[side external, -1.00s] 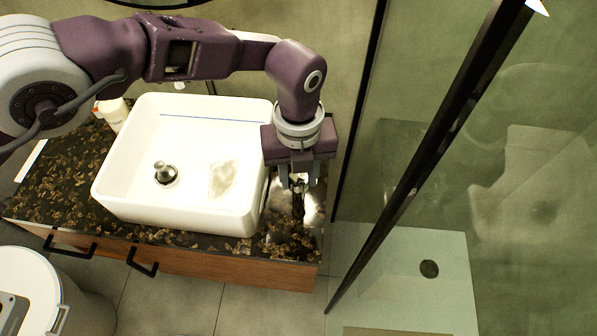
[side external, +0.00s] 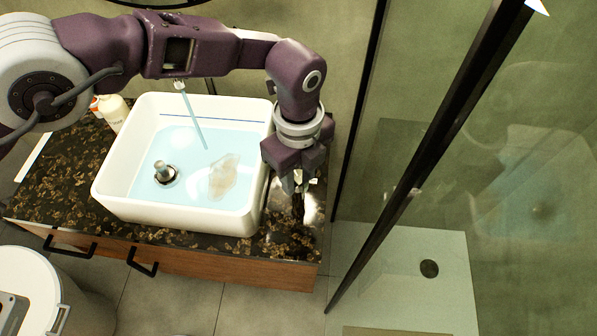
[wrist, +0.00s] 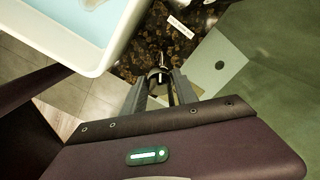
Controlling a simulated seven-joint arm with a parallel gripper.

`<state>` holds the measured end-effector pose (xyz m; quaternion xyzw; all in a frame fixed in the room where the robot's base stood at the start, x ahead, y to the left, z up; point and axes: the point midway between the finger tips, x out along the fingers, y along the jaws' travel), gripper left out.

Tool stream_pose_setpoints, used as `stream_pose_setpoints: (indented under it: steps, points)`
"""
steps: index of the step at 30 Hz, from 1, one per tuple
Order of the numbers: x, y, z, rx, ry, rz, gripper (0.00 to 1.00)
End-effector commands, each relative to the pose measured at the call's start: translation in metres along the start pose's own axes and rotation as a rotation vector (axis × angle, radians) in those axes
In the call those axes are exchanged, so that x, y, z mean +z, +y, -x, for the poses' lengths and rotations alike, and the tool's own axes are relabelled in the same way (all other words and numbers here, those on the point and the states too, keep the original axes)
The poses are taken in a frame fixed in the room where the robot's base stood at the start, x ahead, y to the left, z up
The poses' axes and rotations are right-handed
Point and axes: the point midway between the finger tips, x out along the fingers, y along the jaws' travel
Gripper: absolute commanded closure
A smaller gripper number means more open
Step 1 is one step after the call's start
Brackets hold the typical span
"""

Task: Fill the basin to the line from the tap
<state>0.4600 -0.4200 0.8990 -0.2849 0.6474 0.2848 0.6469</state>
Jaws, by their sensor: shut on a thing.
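The white basin (side external: 118,165) stands on the counter and holds shallow, pale blue water (side external: 190,160). A dark blue line (side external: 240,121) crosses its inner far wall; the water surface lies below it. The tap's spout (side external: 180,86) shows just below my arm, and a thin stream (side external: 193,118) falls from it into the basin. My gripper (side external: 298,184) is right of the basin, low over the counter. In the wrist view my gripper (wrist: 160,84) is shut on a small metal tap handle (wrist: 160,73), partly hidden by the fingers.
A metal drain plug (side external: 164,172) and a pale, translucent object (side external: 223,177) are in the basin. A white bottle (side external: 113,112) stands on the dark speckled counter (side external: 60,180) at left. A black-framed glass screen (side external: 425,150) rises on the right. A small label (wrist: 180,26) lies on the counter.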

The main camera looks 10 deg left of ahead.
Motion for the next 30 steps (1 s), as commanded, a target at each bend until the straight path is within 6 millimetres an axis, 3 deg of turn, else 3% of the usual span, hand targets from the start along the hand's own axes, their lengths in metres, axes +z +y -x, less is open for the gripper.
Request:
stream_pose_setpoints:
  steps: [18,30]
  points:
    - [0.0019,-0.0004,0.001,-0.003,-0.002,0.573,1.0]
    - [0.002,0.0,0.0011,-0.003,-0.003,0.829,1.0]
